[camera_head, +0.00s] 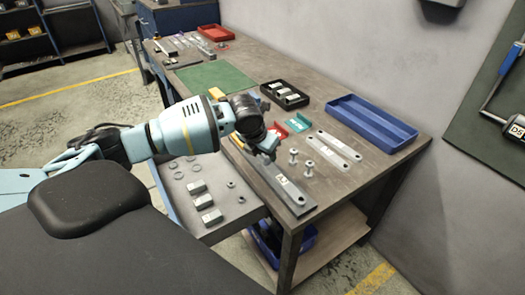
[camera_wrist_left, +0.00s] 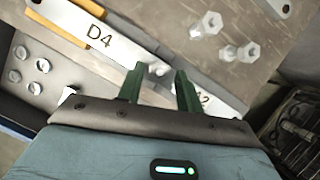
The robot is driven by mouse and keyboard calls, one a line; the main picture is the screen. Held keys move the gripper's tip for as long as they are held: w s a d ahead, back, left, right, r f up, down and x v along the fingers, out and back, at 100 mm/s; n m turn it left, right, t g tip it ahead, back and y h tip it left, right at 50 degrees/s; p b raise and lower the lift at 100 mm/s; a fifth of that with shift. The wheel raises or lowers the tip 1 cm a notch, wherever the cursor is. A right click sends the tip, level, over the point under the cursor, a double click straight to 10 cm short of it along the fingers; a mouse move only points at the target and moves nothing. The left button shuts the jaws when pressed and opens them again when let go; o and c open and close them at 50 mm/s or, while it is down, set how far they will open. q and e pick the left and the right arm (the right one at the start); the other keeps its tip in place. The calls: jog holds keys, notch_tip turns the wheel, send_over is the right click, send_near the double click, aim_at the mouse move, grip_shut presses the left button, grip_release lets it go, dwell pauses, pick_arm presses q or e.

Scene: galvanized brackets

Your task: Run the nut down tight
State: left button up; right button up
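My left gripper (camera_head: 268,146) comes in from the left, low over the near end of the bench. In the left wrist view its two green fingers (camera_wrist_left: 160,76) stand apart. A shiny nut or bolt end (camera_wrist_left: 158,69) shows between the fingertips, with what looks like a small gap at each side. It sits where a long bracket marked D4 (camera_wrist_left: 100,40) meets a bracket marked A2 (camera_wrist_left: 205,98). The A2 bracket (camera_head: 283,186) also shows in the head view. The gripper hides the joint there. My right gripper is not in view.
Upright bolts (camera_head: 309,168) stand right of the A2 bracket, near two flat plates (camera_head: 338,146). A blue tray (camera_head: 371,123), a black bin (camera_head: 284,95) and red and green holders (camera_head: 298,122) lie beyond. Grey blocks and washers lie on a lower grey surface (camera_head: 234,212).

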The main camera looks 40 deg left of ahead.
pick_arm(q)
jog(key=shift+r+n+y+p, duration=0.25)
jog(key=shift+n+y+p, duration=0.3)
jog(key=shift+n, duration=0.65)
jog(key=n+y+p, duration=0.1)
jog(key=n, duration=0.1)
jog(key=shift+n, duration=0.3)
jog(key=shift+f+n+g+y, duration=0.25)
jog(key=shift+n+g+y, duration=0.15)
jog(key=shift+n, duration=0.6)
jog(key=n, duration=0.2)
jog(key=n+g+y, duration=0.1)
jog(key=n, duration=0.2)
jog(key=shift+g+y, duration=0.25)
jog(key=shift+g, duration=0.05)
jog(key=n+g, duration=0.1)
jog(key=n, duration=0.2)
jog(key=shift+n, duration=0.3)
jog(key=shift+n+g+y, duration=0.3)
jog(key=shift+n+g, duration=0.7)
jog(key=shift+n, duration=1)
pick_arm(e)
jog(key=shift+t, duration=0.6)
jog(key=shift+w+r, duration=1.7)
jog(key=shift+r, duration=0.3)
pick_arm(q)
jog(key=shift+c, duration=0.6)
